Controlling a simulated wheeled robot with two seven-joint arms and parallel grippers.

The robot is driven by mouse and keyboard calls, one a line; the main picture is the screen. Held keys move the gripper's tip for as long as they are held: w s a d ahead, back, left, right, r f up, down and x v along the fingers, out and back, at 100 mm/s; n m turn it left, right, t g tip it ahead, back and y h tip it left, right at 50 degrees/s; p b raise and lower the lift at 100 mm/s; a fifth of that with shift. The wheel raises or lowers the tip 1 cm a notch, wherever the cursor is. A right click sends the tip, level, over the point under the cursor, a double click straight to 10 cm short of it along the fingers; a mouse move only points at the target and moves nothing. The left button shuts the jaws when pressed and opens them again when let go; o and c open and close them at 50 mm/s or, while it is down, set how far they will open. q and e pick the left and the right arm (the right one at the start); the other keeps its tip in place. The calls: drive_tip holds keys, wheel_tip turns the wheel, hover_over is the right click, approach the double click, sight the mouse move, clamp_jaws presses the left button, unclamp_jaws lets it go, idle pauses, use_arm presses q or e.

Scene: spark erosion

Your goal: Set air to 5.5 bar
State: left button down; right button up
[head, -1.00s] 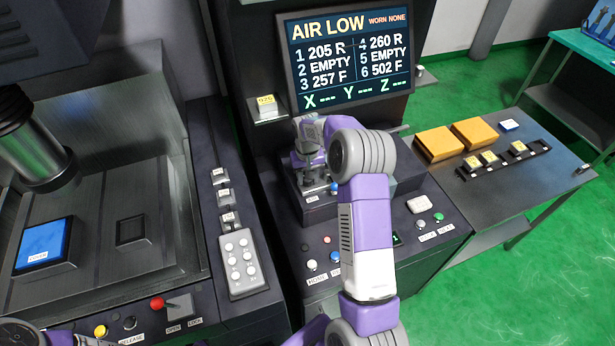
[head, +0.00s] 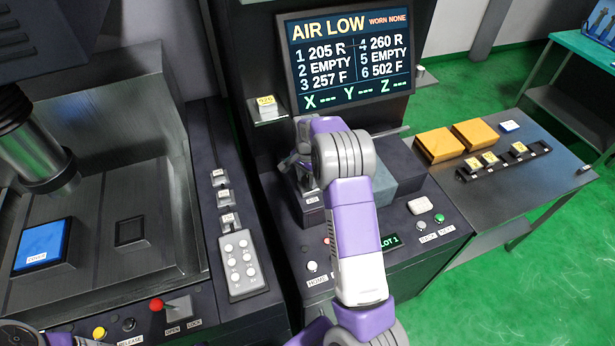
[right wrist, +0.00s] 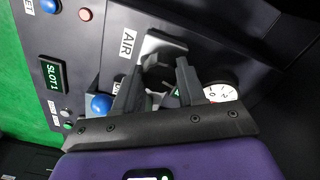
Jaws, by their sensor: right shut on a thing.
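My right gripper (head: 300,163) is at the machine panel below the screen, and my own arm covers much of that spot. In the right wrist view my right gripper (right wrist: 160,78) has its two fingers on either side of a dark knob (right wrist: 158,76), shut on it, next to the AIR label (right wrist: 127,43). A round white gauge (right wrist: 221,93) with a red mark is beside the fingers, partly covered; I cannot read its value. The screen (head: 346,60) shows AIR LOW.
A blue ball-shaped control (right wrist: 101,105) sits close to one finger. A SLOT 1 display (right wrist: 52,76) and push buttons are on the panel. Yellow blocks (head: 439,144) and a dark rack (head: 503,160) stand on the side table (head: 535,190). A red-knobbed lever (head: 157,304) is at the lower left.

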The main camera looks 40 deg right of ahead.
sight(308, 178)
drive_tip(key=m+p, duration=0.1)
drive_tip(key=m, duration=0.3)
drive_tip(key=shift+r+m, duration=0.1)
drive_tip(key=shift+m, duration=0.2)
drive_tip(key=shift+m+p, duration=0.45)
drive_tip(key=shift+m, duration=1.45)
drive_tip(key=o, duration=1.1)
wheel_tip(308, 178, up, 8)
drive_tip(key=shift+f, duration=0.25)
